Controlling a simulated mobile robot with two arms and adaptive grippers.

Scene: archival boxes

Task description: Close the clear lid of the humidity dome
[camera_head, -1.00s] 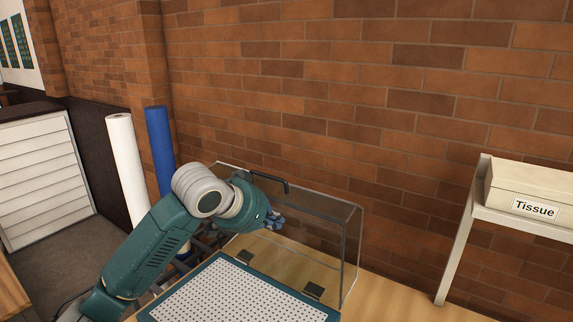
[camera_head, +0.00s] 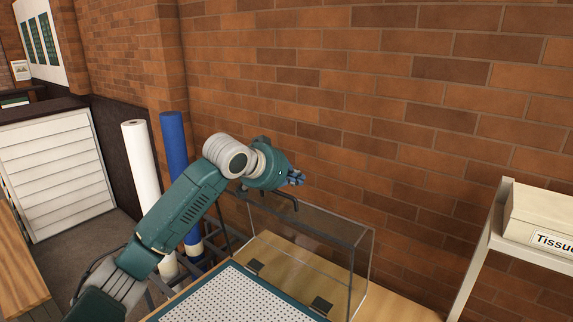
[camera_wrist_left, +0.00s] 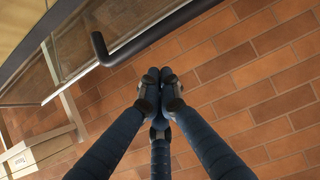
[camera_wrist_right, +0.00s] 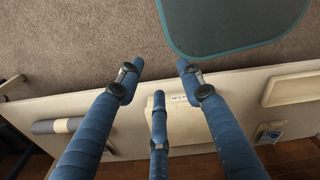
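The humidity dome's clear lid (camera_head: 318,240) stands raised on its hinges behind the base, in front of the brick wall. The base (camera_head: 232,302) has a white perforated top and a teal rim, cut off by the bottom edge. A dark bar handle (camera_head: 284,197) is on the lid's upper edge; it also shows in the left wrist view (camera_wrist_left: 150,38). My left gripper (camera_head: 298,178) is just above the handle, its fingertips together and empty in the left wrist view (camera_wrist_left: 160,76). My right gripper (camera_wrist_right: 160,66) shows only in its wrist view, open and empty.
A white roll (camera_head: 145,185) and a blue roll (camera_head: 175,150) stand left of the dome, behind my left arm. A tissue box (camera_head: 545,215) sits on a raised shelf at right. The brick wall (camera_head: 400,110) is close behind the lid.

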